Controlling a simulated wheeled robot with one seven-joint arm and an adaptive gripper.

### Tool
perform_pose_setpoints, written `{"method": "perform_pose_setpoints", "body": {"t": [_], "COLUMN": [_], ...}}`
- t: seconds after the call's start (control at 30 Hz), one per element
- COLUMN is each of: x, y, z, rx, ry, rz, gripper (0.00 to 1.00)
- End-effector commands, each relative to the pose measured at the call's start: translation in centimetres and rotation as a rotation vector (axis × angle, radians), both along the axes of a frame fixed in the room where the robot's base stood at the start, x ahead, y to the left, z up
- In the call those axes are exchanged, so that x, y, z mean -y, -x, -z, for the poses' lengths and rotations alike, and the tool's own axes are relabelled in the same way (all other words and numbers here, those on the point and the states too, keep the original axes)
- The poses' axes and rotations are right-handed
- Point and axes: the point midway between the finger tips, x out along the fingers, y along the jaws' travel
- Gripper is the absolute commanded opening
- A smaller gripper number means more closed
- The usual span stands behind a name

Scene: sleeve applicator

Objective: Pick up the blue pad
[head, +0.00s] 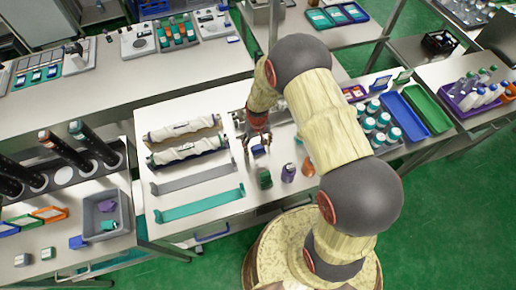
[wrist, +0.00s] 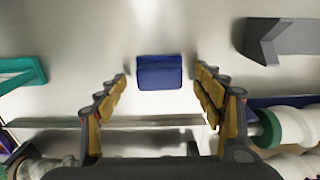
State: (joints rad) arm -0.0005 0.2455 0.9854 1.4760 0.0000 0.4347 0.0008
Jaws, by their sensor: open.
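The blue pad (wrist: 159,73) is a small dark blue block lying on the metal table in the wrist view, a little ahead of the fingertips and between their lines. In the head view the blue pad (head: 258,150) shows small beside my gripper (head: 255,146), partly hidden by it. In the wrist view my gripper (wrist: 161,73) is open, with one yellow-padded finger on each side and nothing held. The fingers do not touch the pad.
A green block (head: 264,178), a purple item (head: 288,172) and an orange item (head: 308,167) stand near the gripper. White-wrapped rollers (head: 186,150), a grey rail (head: 192,180) and a teal rail (head: 200,206) lie to the left. White bottles (head: 382,122) stand to the right.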

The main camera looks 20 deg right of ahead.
Motion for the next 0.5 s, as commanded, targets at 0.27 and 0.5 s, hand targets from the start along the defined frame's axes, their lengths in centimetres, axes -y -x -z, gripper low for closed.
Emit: {"method": "perform_pose_setpoints", "body": {"t": [0.27, 0.5], "x": [0.01, 0.01], "y": [0.01, 0.01], "z": [0.46, 0.44], "rx": [0.0, 0.0], "ry": [0.0, 0.0], "rz": [0.0, 0.0], "gripper": [0.68, 0.54]}}
